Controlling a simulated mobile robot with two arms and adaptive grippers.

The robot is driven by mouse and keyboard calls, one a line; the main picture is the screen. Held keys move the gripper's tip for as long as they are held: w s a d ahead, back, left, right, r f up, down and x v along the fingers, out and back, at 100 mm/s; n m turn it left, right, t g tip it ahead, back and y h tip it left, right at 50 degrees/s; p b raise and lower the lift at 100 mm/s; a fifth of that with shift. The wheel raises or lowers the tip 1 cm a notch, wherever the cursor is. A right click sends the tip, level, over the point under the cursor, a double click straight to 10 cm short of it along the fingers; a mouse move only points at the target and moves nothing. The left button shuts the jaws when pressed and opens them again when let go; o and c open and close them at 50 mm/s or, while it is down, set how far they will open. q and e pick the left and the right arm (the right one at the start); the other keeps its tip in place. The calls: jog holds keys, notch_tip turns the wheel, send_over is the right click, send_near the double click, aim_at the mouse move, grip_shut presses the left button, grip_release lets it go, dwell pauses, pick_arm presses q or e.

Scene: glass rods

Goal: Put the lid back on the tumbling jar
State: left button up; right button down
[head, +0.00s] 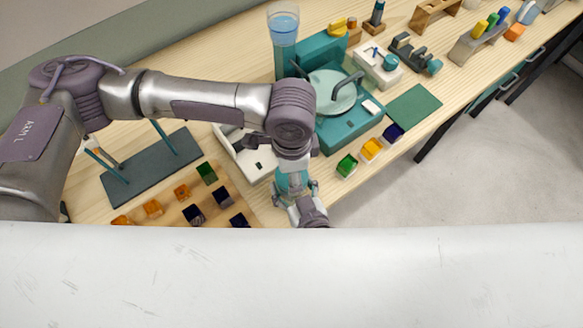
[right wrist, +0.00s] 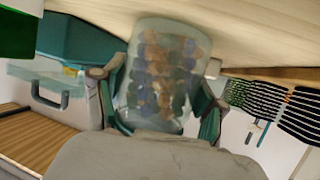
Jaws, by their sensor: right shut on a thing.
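The tumbling jar (right wrist: 160,75) is a cloudy, see-through vessel filled with blue, orange and green pieces. It shows in the right wrist view between the fingers of my right gripper (right wrist: 158,105), which is shut on it. The jar is not visible in the head view, and neither is my right gripper. My left gripper (head: 297,192) is at the end of the left arm, over the near edge of the bench in the head view. Its fingers are small and partly hidden, so I cannot tell whether they are open. I cannot make out the lid in either view.
A teal machine with a round pale plate (head: 331,92) stands mid-bench. A tall water cylinder (head: 284,45) is behind it. A dark slab (head: 150,172) with upright rods and several coloured cubes (head: 195,214) lie at left. A green mat (head: 414,106) is flat at right.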

pick_arm(q)
jog(key=m, duration=0.4)
jog(key=shift+m, duration=0.3)
jog(key=m, duration=0.4)
jog(key=shift+m, duration=0.3)
jog(key=m, duration=0.4)
jog(key=shift+m, duration=0.3)
jog(key=m, duration=0.5)
jog(key=shift+m, duration=0.3)
jog(key=o, duration=0.7)
jog(key=shift+r, duration=2.2)
